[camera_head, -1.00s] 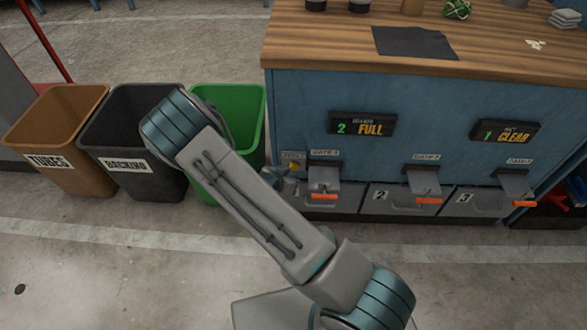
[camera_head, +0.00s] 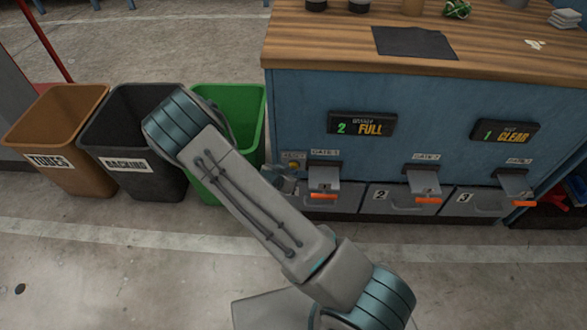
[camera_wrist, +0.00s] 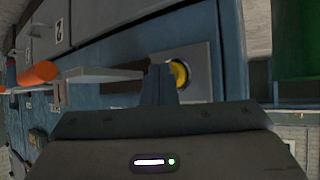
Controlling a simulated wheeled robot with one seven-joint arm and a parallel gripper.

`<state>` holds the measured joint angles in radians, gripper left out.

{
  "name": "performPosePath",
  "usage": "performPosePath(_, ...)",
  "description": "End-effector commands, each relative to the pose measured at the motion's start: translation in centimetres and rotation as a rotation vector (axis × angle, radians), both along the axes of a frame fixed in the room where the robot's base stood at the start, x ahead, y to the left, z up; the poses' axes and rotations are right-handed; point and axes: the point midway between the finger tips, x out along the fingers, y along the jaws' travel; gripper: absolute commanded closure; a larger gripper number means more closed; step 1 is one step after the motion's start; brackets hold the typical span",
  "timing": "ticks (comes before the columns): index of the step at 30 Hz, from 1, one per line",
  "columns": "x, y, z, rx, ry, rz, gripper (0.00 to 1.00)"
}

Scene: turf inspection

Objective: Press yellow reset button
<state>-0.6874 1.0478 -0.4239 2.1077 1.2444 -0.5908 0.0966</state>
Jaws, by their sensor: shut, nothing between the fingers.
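The yellow reset button (camera_head: 293,166) is on the left end of the blue cabinet front, beside the first gate, under a small label. In the wrist view the yellow button (camera_wrist: 180,74) sits on a grey square plate (camera_wrist: 199,66). My gripper (camera_wrist: 160,80) is shut and empty. Its fingertips overlap the left part of the button in that view; I cannot tell whether they touch it. In the head view my gripper (camera_head: 283,181) is small and partly hidden behind my forearm, close to the button and slightly below it.
Gates with orange handles (camera_head: 324,198) and numbered drawers (camera_head: 398,201) line the cabinet to the right. Displays read "2 FULL" (camera_head: 362,125) and "1 CLEAR" (camera_head: 505,132). Green (camera_head: 254,105), black (camera_head: 140,184) and brown (camera_head: 70,180) bins stand left.

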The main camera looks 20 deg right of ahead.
Motion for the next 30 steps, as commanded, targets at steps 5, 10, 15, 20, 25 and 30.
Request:
performPosePath(5, 0.2, -0.1, 0.0, -0.001, -0.001, 0.0, 1.0)
performPosePath(10, 0.4, -0.2, 0.0, -0.001, -0.001, 0.0, 1.0)
performPosePath(15, 0.4, -0.2, 0.0, -0.001, -0.001, 0.0, 1.0)
performPosePath(20, 0.4, -0.1, 0.0, -0.001, -0.001, 0.0, 1.0)
performPosePath(25, -0.2, 0.1, 0.1, -0.001, -0.001, 0.0, 1.0)
performPosePath(30, -1.2, 0.4, 0.0, -0.001, 0.0, 0.001, 1.0)
